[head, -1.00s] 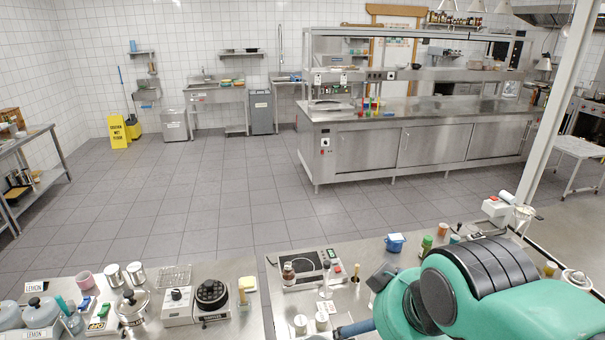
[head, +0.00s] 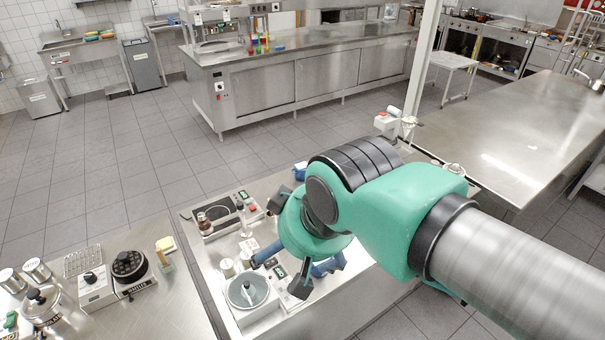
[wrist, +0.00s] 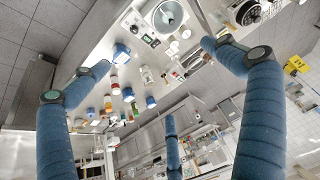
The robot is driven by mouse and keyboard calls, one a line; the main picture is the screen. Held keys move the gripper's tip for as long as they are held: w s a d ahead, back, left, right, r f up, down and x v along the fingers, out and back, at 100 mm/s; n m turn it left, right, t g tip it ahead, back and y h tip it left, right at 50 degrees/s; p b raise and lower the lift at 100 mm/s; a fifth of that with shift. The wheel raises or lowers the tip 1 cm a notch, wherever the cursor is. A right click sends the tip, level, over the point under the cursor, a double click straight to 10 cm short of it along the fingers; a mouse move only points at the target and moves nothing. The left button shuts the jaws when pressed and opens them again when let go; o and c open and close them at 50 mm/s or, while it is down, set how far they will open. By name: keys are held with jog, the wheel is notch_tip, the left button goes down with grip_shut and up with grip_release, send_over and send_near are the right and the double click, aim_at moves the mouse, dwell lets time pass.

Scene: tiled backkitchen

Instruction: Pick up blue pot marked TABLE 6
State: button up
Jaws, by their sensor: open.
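A blue pot (head: 299,171) shows on the counter in the head view, partly hidden behind my arm; no marking on it can be read. In the wrist view a blue-and-white pot (wrist: 121,51) and a second, smaller blue item (wrist: 128,95) stand among small containers; I cannot tell which is marked TABLE 6. My gripper (wrist: 158,76) has its blue fingers spread wide with nothing between them. In the head view my gripper (head: 297,268) hangs over the near part of the counter, nearer the camera than the blue pot and apart from it.
A round pan or scale (head: 247,290) stands beside my gripper. A hot plate (head: 222,214) with a brown bottle lies farther back. A white post (head: 424,65) rises beyond my arm. A bare steel table (head: 500,130) is at right.

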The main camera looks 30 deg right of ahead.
jog(key=c, duration=0.4)
